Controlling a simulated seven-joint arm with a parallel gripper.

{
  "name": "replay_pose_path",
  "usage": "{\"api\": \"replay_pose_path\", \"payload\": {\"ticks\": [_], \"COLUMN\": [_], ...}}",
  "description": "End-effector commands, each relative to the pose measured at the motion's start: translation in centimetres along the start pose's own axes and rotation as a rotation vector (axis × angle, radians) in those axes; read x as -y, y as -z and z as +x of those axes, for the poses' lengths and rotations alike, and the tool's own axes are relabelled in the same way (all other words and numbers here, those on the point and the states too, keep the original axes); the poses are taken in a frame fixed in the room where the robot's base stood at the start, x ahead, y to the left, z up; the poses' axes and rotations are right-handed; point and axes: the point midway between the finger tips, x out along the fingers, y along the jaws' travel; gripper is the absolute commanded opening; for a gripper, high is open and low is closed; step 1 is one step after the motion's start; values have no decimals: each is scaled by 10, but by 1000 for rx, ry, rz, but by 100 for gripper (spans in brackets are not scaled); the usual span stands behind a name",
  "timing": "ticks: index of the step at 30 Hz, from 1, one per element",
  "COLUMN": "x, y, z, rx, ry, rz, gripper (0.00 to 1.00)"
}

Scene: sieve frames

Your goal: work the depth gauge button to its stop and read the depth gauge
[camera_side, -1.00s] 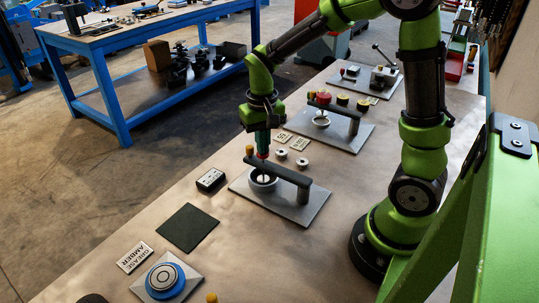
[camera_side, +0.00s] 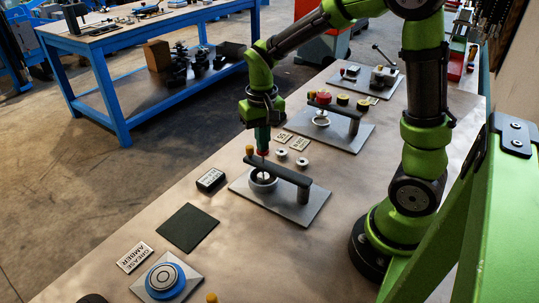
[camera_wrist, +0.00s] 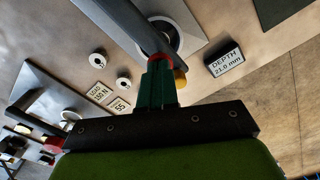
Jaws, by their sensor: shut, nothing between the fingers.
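The depth gauge stands on a grey plate (camera_side: 300,214). A dark beam (camera_side: 283,173) on a post reaches over a pale ring (camera_side: 262,184). The red button (camera_side: 264,152) is at the beam's free end, mostly hidden by my fingertips; its red edge also shows in the wrist view (camera_wrist: 150,57). My gripper (camera_side: 262,148) points down, shut and empty, with its tips at the button and seemingly touching it. The gauge display (camera_wrist: 225,60) reads "DEPTH 21.0 mm" in the wrist view; the same black box lies left of the plate in the side view (camera_side: 210,180).
A similar stand with a red button (camera_side: 323,97) is behind. Small white rollers (camera_side: 281,153) and label cards lie between the stands. A yellow knob (camera_side: 249,150) is beside my fingertips. A dark mat (camera_side: 188,228) and a blue round fixture (camera_side: 164,282) are in front.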

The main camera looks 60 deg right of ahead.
Motion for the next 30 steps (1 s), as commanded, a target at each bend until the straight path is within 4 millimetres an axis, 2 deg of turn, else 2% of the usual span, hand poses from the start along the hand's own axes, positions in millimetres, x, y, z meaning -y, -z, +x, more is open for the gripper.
{"api": "replay_pose_path", "payload": {"ticks": [4,15,24,30], "x": [0,0,0,0], "y": [0,0,0,0], "z": [-10,-14,-38,-42], "rx": [-2,0,-2,0], "ry": [1,0,1,0], "rz": [0,0,0,-1], "gripper": [0,0,0,0]}}
